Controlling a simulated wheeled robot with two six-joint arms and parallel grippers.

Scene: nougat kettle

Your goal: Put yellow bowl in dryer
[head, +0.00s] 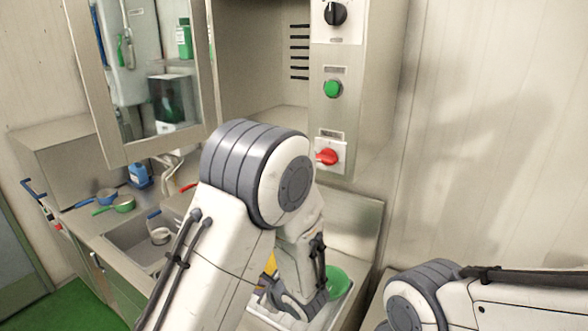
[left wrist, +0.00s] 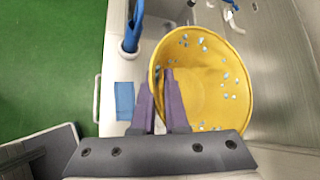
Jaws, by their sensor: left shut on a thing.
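The yellow bowl (left wrist: 215,70), speckled with pale blue bits, fills the middle of the left wrist view. My left gripper (left wrist: 157,80) is shut on its left rim, one purple finger outside and one inside. In the head view only a small yellow part of the bowl (head: 269,263) shows behind my left arm, low over the counter. The dryer (head: 352,112) is the metal cabinet above, with its glass-paned door (head: 142,153) swung open to the left and its inside partly visible. My right forearm shows at lower right; its gripper is out of view.
A green bowl (head: 338,281) is low at the counter, right of my left gripper. The sink (head: 128,236), blue and green ladles (head: 121,203) and a blue bottle (head: 139,175) are at left. The dryer's panel has a black knob (head: 336,13), green button (head: 333,88) and red switch (head: 327,156).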

